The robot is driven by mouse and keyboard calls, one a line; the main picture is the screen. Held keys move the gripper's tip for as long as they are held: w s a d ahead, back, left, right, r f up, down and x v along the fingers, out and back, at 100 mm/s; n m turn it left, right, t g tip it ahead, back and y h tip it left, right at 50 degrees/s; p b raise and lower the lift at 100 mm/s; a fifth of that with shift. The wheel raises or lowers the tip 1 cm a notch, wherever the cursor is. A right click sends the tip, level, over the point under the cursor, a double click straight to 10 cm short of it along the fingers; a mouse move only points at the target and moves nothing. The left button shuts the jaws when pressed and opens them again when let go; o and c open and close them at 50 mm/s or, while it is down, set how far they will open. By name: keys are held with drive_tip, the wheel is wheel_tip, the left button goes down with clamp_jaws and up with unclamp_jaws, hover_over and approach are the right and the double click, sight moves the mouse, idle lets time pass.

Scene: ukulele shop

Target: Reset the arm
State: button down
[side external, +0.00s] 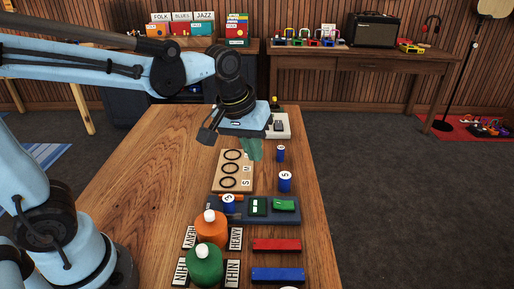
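My gripper (251,150) hangs from my light-blue arm over the far part of the wooden table (135,185). Its fingers look greenish and translucent and point down, above the far end of a wooden board with black rings (233,170). They are small in view, so I cannot tell whether they are open or shut. I see no object clearly held.
Blue cylinders (285,181) stand right of the board. A dark blue tray (268,218) holds green pieces (284,205). The table's left side is clear.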

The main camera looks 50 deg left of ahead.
drive_tip(key=s+a+f+m+t, duration=0.1)
drive_tip(key=s+a+m+t, duration=0.2)
drive_tip(key=s, duration=0.4)
drive_tip(key=shift+a+m+t, duration=0.4)
drive_tip(key=shift+a+m, duration=0.4)
drive_tip(key=shift+a, duration=0.35)
